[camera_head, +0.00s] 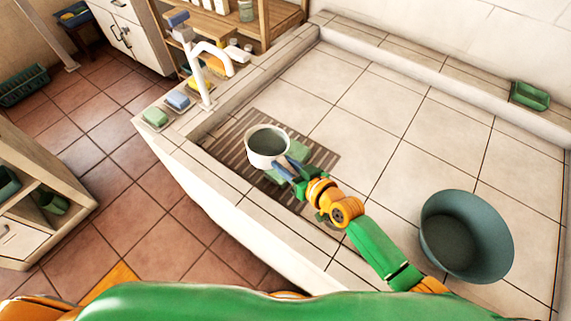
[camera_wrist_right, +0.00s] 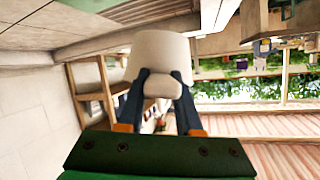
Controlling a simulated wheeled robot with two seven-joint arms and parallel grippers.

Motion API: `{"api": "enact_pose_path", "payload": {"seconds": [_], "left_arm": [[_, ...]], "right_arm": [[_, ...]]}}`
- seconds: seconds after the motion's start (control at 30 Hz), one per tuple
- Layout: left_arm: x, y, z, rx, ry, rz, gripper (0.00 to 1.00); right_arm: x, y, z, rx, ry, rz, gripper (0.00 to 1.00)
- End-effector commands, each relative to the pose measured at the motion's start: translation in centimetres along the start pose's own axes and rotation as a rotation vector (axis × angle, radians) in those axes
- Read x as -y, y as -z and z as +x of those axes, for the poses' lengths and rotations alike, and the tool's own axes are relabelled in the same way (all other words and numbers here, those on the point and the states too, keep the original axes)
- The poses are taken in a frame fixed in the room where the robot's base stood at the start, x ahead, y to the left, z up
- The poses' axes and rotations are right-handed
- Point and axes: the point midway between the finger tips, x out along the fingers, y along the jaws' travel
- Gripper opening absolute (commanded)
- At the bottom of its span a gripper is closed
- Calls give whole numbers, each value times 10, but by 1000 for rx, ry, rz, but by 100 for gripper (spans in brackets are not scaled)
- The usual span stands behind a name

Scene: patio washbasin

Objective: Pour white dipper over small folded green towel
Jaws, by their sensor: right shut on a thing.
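The white dipper (camera_head: 267,148) is in the head view, above the striped drain mat. Its open top faces up and it looks close to upright. My right gripper (camera_head: 287,170) is shut on the dipper's handle side. In the right wrist view the dipper (camera_wrist_right: 160,60) sits between the two dark fingers of the gripper (camera_wrist_right: 160,95). The small folded green towel (camera_head: 297,151) lies on the mat behind and below the dipper and gripper, which hide part of it. My left gripper is not in view.
The striped mat (camera_head: 232,144) lies on the tiled basin floor. A grey-blue tub (camera_head: 466,236) stands at right. A white faucet (camera_head: 205,75) rises from the left rim, with a green sponge (camera_head: 154,117) and blue soap (camera_head: 177,100). A green dish (camera_head: 530,95) sits at the far right. Middle tiles are clear.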

Motion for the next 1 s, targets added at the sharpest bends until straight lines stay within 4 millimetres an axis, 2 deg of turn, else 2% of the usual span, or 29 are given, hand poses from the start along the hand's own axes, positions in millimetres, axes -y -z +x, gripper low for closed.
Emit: {"api": "enact_pose_path", "payload": {"seconds": [0.03,0.27,1.0], "left_arm": [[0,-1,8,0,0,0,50],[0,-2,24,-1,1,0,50],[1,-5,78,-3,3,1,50]], "right_arm": [[-2,-4,2,-4,5,14,0],[-4,-10,5,-5,39,95,0],[-15,-3,2,-2,219,544,0]]}}
